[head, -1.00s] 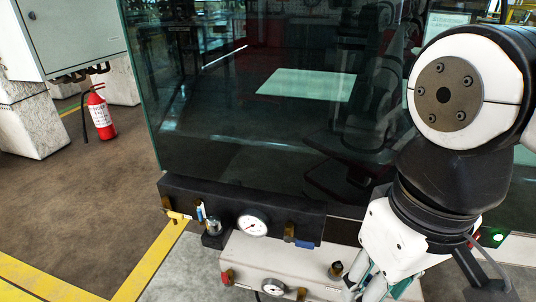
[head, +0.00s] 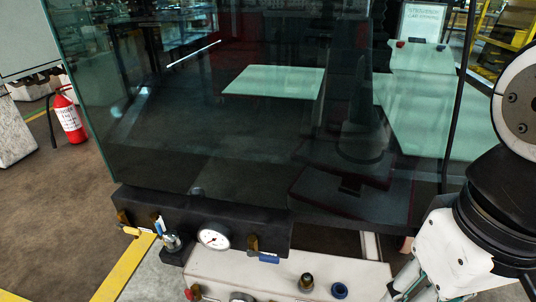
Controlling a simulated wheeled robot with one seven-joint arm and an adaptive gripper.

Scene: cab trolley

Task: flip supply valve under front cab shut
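Under the glass front of the cab (head: 250,130), a black block (head: 190,212) carries several small valves and a gauge (head: 213,238). At its left end is a brass valve (head: 124,217) with a yellow handle (head: 132,231). Beside it is a fitting with a blue handle (head: 158,224). At its right end is a brass valve (head: 252,243) with a blue handle (head: 268,257). I cannot tell which one is the supply valve. My gripper (head: 402,287) is at the lower right, apart from these valves; its tips are cut off or unclear.
A pale box (head: 285,270) below carries a brass knob (head: 306,282), a blue ring (head: 340,290), a red knob (head: 190,292) and a partly cut-off gauge (head: 240,298). A fire extinguisher (head: 68,118) stands at the left. Floor beside the yellow line is clear.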

